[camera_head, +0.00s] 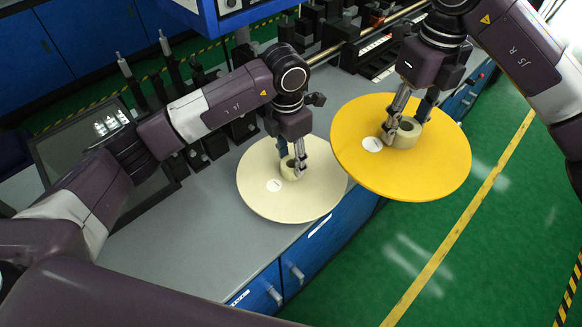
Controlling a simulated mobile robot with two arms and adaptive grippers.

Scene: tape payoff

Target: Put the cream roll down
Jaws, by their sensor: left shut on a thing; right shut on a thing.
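The cream roll (265,201) is a flat round disc with a white label and a short core ring at its centre. It lies level at the front edge of the grey counter, or just above it; I cannot tell if it touches. My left gripper (297,168) is shut on its core ring. A yellow roll (440,168), a similar disc with a white label, is held by my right gripper (399,129), which is shut on its core ring. The yellow roll is tilted a little and hangs past the counter's edge, its left rim close to the cream roll.
The grey counter (200,240) is bare to the left and front of the cream roll. Dark machine parts (185,85) stand along its back. Blue drawers (318,240) are below its edge. The green floor (500,240) with a yellow line lies at right.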

